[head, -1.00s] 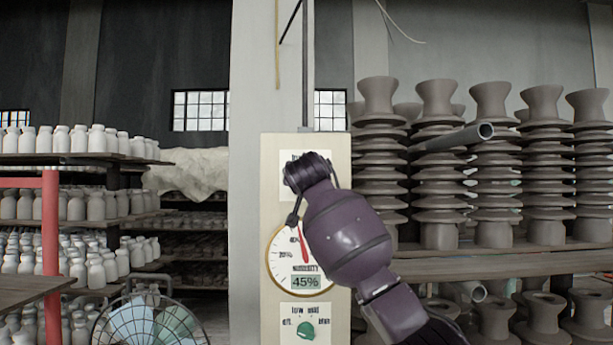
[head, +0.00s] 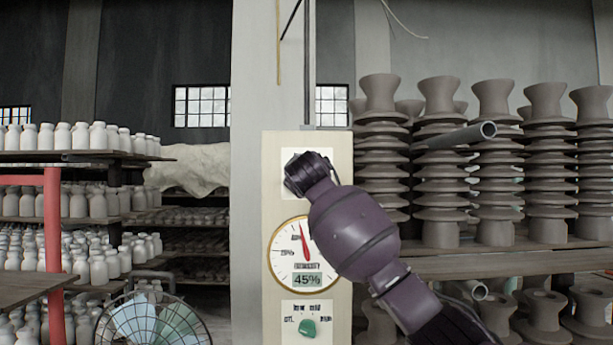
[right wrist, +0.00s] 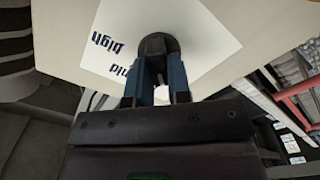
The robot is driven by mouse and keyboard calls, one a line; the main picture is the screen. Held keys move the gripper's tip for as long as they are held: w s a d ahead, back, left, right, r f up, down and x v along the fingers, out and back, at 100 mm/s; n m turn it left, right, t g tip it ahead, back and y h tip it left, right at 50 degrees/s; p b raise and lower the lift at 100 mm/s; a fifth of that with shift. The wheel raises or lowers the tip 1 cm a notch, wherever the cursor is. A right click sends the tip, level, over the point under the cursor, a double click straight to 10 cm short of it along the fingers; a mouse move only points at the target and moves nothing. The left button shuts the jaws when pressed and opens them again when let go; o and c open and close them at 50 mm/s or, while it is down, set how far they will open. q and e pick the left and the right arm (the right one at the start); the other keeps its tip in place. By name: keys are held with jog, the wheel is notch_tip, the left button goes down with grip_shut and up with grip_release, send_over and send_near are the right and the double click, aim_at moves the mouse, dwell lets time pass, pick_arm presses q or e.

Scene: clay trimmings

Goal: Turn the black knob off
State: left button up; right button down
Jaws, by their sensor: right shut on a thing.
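The black knob (right wrist: 155,46) is on a white label plate with the printed words "high" and "mid", part of which my gripper covers. My right gripper (right wrist: 160,72) is shut on the knob, with a blue finger on either side of it. In the head view my right gripper (head: 297,181) is at the upper plate of the cream control panel (head: 272,205) and hides the knob there. The setting that the knob points to cannot be made out. My left gripper is not in view.
Below on the panel are a round humidity gauge (head: 284,266) with a red needle and "45%", and a green knob (head: 308,328). Shelves of white jars (head: 97,137) stand left, stacked clay pieces (head: 440,170) right. A wire fan (head: 150,320) is at lower left.

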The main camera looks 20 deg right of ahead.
jog(key=shift+f+n, duration=0.2)
jog(key=shift+n, duration=1.8)
jog(key=c, duration=1.1)
grip_release()
jog(key=shift+o, duration=0.2)
jog(key=shift+r, duration=0.1)
pick_arm(q)
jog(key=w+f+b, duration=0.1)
jog(key=b, duration=0.2)
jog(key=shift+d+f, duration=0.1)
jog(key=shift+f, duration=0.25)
pick_arm(e)
jog(key=v, duration=1)
jog(key=shift+s, duration=0.4)
